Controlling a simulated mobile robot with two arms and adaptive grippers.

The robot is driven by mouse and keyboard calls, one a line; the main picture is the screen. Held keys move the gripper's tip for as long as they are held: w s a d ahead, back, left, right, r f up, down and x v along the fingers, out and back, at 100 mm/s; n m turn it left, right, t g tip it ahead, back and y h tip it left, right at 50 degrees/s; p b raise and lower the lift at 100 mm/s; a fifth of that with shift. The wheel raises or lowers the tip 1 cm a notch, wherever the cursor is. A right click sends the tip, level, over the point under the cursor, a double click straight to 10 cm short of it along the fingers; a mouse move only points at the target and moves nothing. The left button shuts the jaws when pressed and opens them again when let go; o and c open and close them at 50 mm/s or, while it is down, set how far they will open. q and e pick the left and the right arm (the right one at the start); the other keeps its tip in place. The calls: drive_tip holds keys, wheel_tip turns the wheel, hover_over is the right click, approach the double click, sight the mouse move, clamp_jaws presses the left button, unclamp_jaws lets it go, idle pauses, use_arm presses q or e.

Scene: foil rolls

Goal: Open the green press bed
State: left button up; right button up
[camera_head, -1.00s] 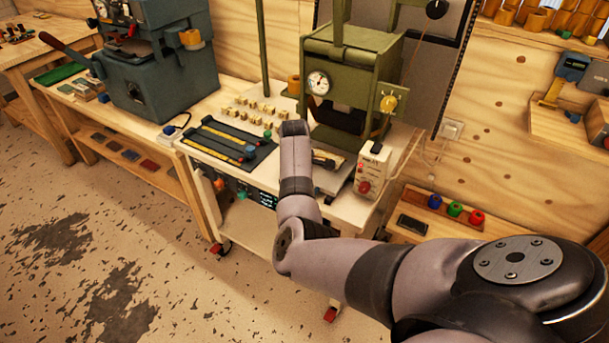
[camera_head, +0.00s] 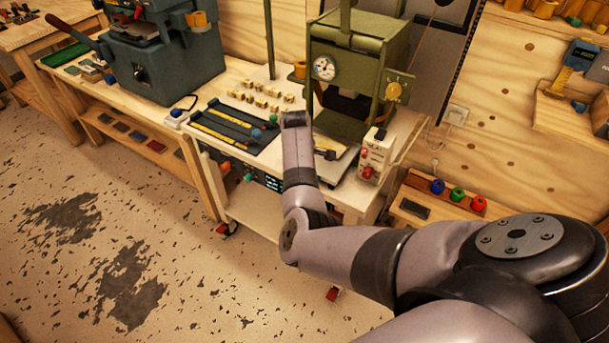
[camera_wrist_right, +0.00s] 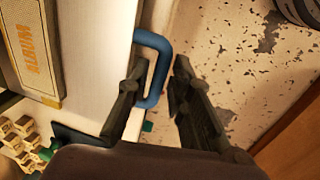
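The green press (camera_head: 357,62) stands on a white cart, with a round gauge on its front. A pale bed (camera_head: 338,165) shows low in its front, partly hidden by my right arm. In the right wrist view, a blue handle (camera_wrist_right: 152,40) sticks out from the edge of a white surface (camera_wrist_right: 92,45). My right gripper (camera_wrist_right: 160,72) is open, with one finger on each side of the handle's outer bar. I cannot tell whether either finger touches it. In the head view my right fingers are hidden. My left gripper is not in view.
A dark tray (camera_head: 238,127) and several small gold blocks (camera_head: 268,97) lie left of the press. A white control box (camera_head: 376,156) stands at its right. A blue-grey machine (camera_head: 165,60) is further left. The floor in front of the cart is clear.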

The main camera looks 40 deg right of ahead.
wheel_tip(320, 180, up, 12)
drive_tip(key=a, duration=0.2)
drive_tip(key=shift+s, duration=0.45)
drive_tip(key=shift+f, duration=0.1)
